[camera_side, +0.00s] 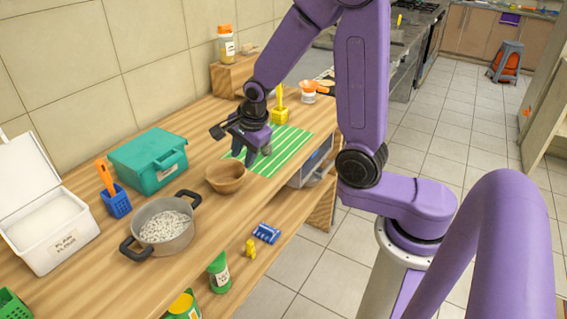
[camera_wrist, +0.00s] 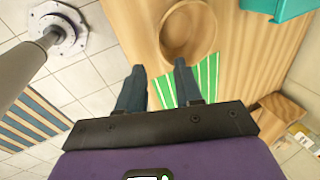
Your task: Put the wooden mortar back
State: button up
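The wooden mortar, a round brown bowl (camera_side: 226,180), stands upright on the wooden counter just left of the green striped mat (camera_side: 290,150). In the wrist view the mortar (camera_wrist: 188,36) is at the top, beyond my fingertips, and looks empty. My gripper (camera_side: 258,156) is over the mat, to the right of the mortar and apart from it. In the wrist view my gripper (camera_wrist: 158,66) has its two fingers spread with nothing between them.
A pot of white pieces (camera_side: 164,226), a teal box (camera_side: 148,158), a blue holder (camera_side: 116,201) and a white flour box (camera_side: 55,235) stand left of the mortar. A yellow object (camera_side: 280,108) stands behind the mat. A wooden block (camera_side: 232,76) holds a jar.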

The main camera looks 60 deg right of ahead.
jog(key=s+a+r+n+g+y, duration=0.1)
jog(key=s+a+n, duration=0.25)
jog(key=n, duration=0.45)
jog(key=s+a+r+n+g, duration=0.1)
jog(key=s+a+r+n, duration=0.1)
jog(key=s+n, duration=0.4)
jog(key=s+d+r+n+g, duration=0.1)
jog(key=s+r+n, duration=0.1)
jog(key=s+n, duration=1.4)
jog(key=shift+n+g, duration=0.3)
jog(key=shift+n, duration=0.5)
jog(key=shift+r, duration=0.1)
